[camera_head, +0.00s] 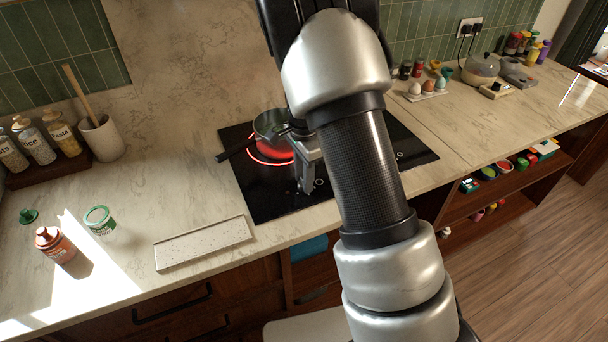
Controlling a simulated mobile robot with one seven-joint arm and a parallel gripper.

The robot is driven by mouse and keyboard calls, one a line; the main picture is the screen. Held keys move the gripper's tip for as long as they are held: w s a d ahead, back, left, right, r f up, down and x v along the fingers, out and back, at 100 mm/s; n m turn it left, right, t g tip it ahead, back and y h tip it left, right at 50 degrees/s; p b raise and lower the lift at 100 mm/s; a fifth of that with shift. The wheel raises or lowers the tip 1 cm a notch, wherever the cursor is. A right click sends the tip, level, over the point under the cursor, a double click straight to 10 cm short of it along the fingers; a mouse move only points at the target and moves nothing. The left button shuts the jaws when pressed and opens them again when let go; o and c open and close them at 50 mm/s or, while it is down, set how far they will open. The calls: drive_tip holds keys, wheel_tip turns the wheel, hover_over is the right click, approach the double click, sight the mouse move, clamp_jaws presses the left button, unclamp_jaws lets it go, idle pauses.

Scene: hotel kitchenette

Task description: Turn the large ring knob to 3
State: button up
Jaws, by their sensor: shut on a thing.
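The black cooktop (262,205) is set in the counter at the middle of the view. A ring on it (256,160) glows red under a small metal pot (268,122), whose dark handle points left. My gripper (307,188) reaches down to the front part of the cooktop, just right of and nearer than the glowing ring. Its fingers are shut at the cooktop surface, on what seems to be the large ring knob. The knob itself and its numbers are hidden by the fingers, so its setting cannot be read. My arm covers much of the cooktop's right half.
A speckled tray (203,243) lies left of the cooktop near the counter's front edge.

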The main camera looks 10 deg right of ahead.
drive_tip(key=shift+m, duration=0.4)
drive_tip(key=o, duration=1.1)
drive_tip(key=shift+c, duration=0.2)
wheel_tip(320, 180, up, 18)
drive_tip(key=shift+f+p, duration=0.25)
drive_tip(key=shift+p, duration=0.15)
drive_tip(key=shift+r, duration=0.1)
drive_tip(key=s+r+n+t, duration=0.2)
drive_tip(key=s+n, duration=0.3)
drive_tip(key=s, duration=0.3)
drive_tip(key=s+r+n+t+p, duration=0.1)
drive_tip(key=s+r+n, duration=0.4)
drive_tip(key=s, duration=0.3)
drive_tip(key=s+r+n+t+p, duration=0.1)
drive_tip(key=s+r+n, duration=0.3)
drive_tip(key=s, duration=0.5)
drive_tip(key=shift+r+n+t, duration=0.2)
drive_tip(key=shift+n+t, duration=0.6)
drive_tip(key=shift+n, duration=0.1)
